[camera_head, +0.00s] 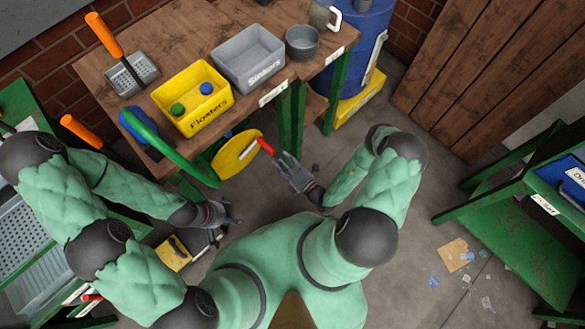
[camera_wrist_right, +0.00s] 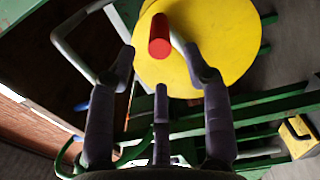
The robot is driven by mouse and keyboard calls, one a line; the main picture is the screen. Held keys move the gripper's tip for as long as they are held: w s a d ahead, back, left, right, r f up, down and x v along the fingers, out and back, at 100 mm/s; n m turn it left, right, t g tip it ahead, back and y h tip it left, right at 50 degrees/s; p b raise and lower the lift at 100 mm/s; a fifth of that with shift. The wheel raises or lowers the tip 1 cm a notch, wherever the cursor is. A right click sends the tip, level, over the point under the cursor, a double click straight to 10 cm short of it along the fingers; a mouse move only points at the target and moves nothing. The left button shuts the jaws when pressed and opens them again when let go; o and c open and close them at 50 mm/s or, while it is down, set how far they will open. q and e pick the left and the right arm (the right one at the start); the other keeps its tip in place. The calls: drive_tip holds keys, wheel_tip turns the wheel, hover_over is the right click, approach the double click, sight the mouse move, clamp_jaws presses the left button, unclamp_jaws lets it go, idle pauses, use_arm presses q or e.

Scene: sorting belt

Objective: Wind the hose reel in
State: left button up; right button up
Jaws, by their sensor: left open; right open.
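The hose reel shows as a yellow disc (camera_head: 236,154) below the front edge of the wooden bench, with a red crank handle (camera_head: 265,146) at its right side. A green hose (camera_head: 170,150) arches from the blue part (camera_head: 138,125) on the bench down to the reel. My right gripper (camera_head: 287,166) is open, just right of the red handle. In the right wrist view the red handle (camera_wrist_right: 159,35) stands out from the yellow disc (camera_wrist_right: 205,55) between the spread fingers, beyond their tips, apparently untouched. My left gripper (camera_head: 226,207) is open and empty, low and left of the reel.
The wooden bench (camera_head: 185,45) holds a yellow Floaters bin (camera_head: 190,120), a grey Sinkers bin (camera_head: 247,85), a grey bucket (camera_head: 302,43) and a grater-like tool (camera_head: 132,75). A blue barrel (camera_head: 352,50) stands behind.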

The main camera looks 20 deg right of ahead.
drive_tip(key=shift+v, duration=2.95)
